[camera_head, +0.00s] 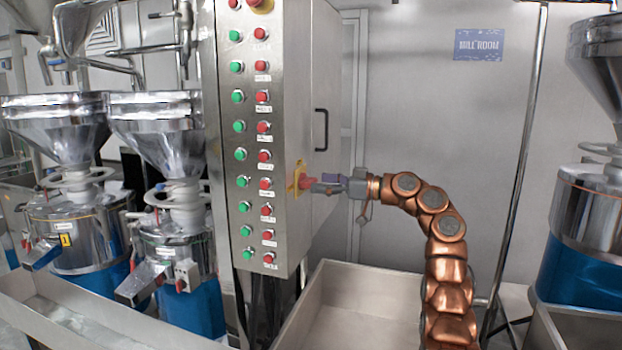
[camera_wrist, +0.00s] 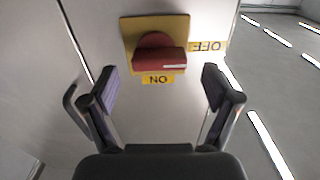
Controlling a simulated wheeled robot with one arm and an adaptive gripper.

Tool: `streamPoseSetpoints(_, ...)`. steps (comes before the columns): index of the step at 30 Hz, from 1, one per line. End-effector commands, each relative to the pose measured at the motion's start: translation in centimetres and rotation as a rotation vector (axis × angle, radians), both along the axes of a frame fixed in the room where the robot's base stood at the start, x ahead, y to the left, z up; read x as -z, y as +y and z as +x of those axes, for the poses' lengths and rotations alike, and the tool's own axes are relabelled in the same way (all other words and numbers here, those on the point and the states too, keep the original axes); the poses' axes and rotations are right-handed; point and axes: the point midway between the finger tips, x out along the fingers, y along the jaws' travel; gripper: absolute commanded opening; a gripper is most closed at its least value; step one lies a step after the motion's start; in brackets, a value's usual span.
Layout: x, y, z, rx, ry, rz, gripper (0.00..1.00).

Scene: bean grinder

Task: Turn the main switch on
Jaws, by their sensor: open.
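The main switch (camera_wrist: 158,60) is a red rotary knob on a square yellow plate on the cabinet's side wall. In the wrist view its grip bar lies level, with a white mark at the right end toward the upside-down OFF label (camera_wrist: 207,47). The upside-down ON label (camera_wrist: 158,79) is just below the plate. My gripper (camera_wrist: 159,88) is open and empty, its purple-padded fingers left and right of the knob's lower side, apart from it. In the head view my gripper (camera_head: 322,184) is close in front of the switch (camera_head: 307,182), partly covering it.
The steel cabinet (camera_head: 239,205) has rows of green and red buttons on its front and a black handle (camera_head: 321,130) on its side. A steel trough (camera_head: 358,275) lies below. Steel grinders with funnels (camera_head: 60,115) stand left, and another machine (camera_head: 590,210) stands right.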

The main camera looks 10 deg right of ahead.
Motion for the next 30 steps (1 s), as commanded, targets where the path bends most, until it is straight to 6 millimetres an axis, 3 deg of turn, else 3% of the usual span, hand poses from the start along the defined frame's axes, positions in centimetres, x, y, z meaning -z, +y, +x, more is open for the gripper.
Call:
streamPoseSetpoints(9,-0.1,2.6,1.6,0.003,0.000,0.000,0.88)
streamPoseSetpoints(19,0.0,2.8,1.7,0.004,0.000,-0.001,0.86)
streamPoseSetpoints(30,0.0,2.8,1.7,0.004,0.000,-0.001,0.48)
